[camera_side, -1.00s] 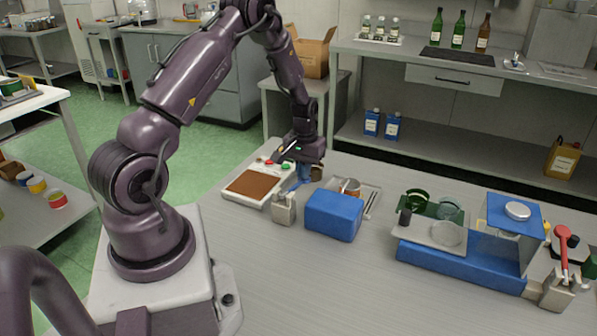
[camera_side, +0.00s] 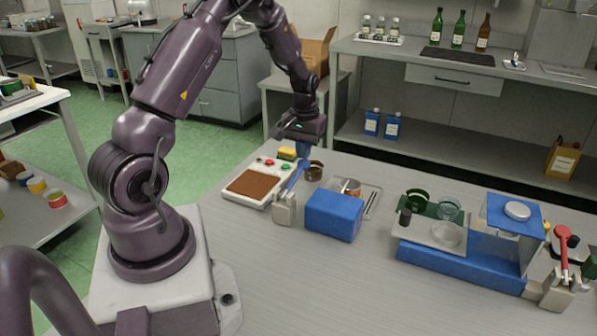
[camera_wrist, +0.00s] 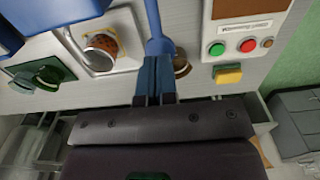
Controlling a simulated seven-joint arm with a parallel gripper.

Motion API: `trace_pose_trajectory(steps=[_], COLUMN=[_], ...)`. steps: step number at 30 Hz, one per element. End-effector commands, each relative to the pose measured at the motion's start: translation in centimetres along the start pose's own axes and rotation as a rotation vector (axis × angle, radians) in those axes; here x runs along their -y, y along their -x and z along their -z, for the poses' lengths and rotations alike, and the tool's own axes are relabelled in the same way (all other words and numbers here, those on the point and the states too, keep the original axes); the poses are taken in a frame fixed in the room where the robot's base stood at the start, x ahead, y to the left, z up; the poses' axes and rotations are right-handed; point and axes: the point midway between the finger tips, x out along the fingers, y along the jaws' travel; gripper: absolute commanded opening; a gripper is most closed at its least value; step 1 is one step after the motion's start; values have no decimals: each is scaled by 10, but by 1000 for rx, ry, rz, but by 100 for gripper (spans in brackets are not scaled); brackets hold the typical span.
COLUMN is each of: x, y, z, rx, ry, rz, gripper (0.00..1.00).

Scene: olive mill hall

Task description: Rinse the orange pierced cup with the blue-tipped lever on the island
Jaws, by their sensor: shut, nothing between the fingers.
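The lever with the blue tip (camera_side: 297,176) rises at a slant from a grey metal block (camera_side: 284,208) on the island. In the wrist view the blue lever (camera_wrist: 158,30) runs up from just beyond my fingertips. My gripper (camera_side: 303,153) is shut and empty, pointing down above the lever's tip; I cannot tell whether they touch. The orange pierced cup (camera_wrist: 101,44) sits on a pale tray (camera_wrist: 130,62) in the wrist view. In the side view the cup (camera_side: 349,187) is on the tray, partly hidden by a blue box (camera_side: 333,215).
A brown metal cup (camera_side: 315,171) stands close to the lever. A panel with red and green buttons (camera_side: 246,188) and a yellow sponge (camera_side: 287,153) lie to the left. A blue stand with glass dishes (camera_side: 465,260) and a red-tipped lever (camera_side: 564,245) are at the right. The front middle is clear.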

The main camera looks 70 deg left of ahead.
Motion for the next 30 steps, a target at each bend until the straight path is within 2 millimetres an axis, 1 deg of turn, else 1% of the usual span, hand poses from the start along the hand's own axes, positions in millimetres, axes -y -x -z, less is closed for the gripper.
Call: trace_pose_trajectory(steps=[5, 8, 12, 16, 19, 30], x=[0, 0, 0, 0, 0, 0], y=[3, 15, 36, 48, 50, 50], z=[0, 1, 1, 1, 0, 0], rx=[-2, -4, -4, -2, -1, 0], ry=[0, 0, 0, 0, 0, 0], rz=[0, 0, -1, -1, -1, 0], gripper=[0, 0, 0, 0, 0, 0])
